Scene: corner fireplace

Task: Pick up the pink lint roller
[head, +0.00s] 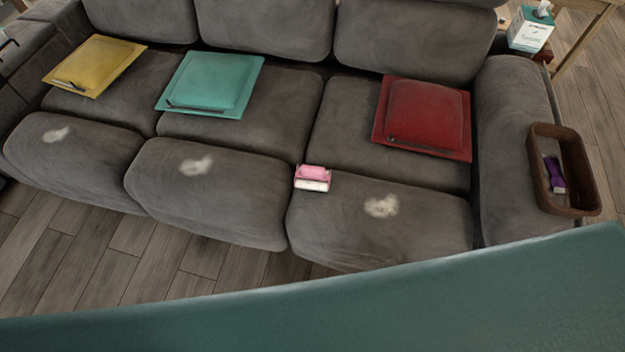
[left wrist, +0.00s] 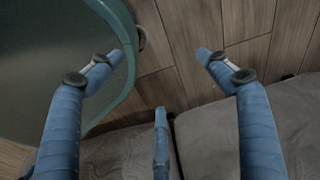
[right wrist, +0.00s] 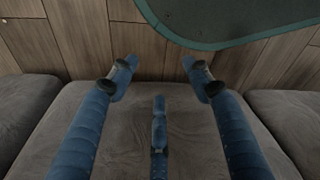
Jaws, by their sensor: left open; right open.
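The pink lint roller (head: 312,178) lies on the grey sofa (head: 240,205), near the front of the seat, between the middle and right cushions. It has a pink upper part and a white lower part. My left gripper (left wrist: 164,65) is open and empty in the left wrist view, above the sofa's front edge and the wooden floor. My right gripper (right wrist: 158,75) is open and empty in the right wrist view, above a seat cushion's front edge. Neither gripper shows in the head view. The lint roller does not show in either wrist view.
Yellow (head: 95,65), teal (head: 212,82) and red (head: 425,115) pillows lie on the seats. Pale lint patches (head: 381,206) mark the seat fronts. A brown basket (head: 584,190) with a purple item (head: 554,174) sits on the right armrest. A tissue box (head: 530,30) stands behind.

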